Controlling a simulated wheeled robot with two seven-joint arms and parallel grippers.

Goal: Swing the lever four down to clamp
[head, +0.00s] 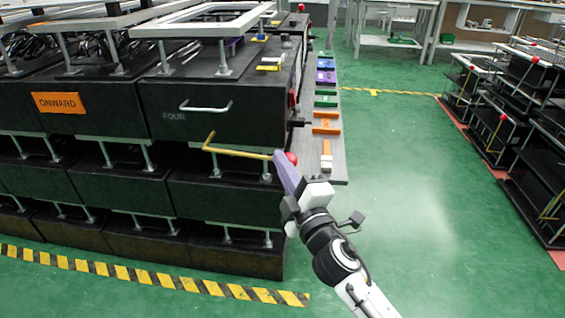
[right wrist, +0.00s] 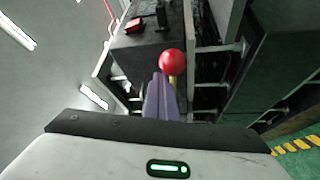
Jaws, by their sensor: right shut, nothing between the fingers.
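The black box marked FOUR (head: 215,125) is in the upper row at the left in the head view. Its yellow lever (head: 240,152) runs roughly level to the right along the box front and ends in a red ball (head: 292,158). My right gripper (head: 279,157) has its purple fingers closed together, with the tips at the lever's ball end and covering part of it. In the right wrist view the red ball (right wrist: 172,62) is just beyond the fingertips (right wrist: 160,80), with a bit of yellow lever below it. I cannot tell whether they touch. My left gripper is not in view.
An orange ONWARD sign (head: 58,103) is on the neighbouring box. A grey shelf (head: 335,165) with several coloured blocks stands beside the stack. Black racks (head: 520,130) with red-balled levers are at the right. The green floor between is clear.

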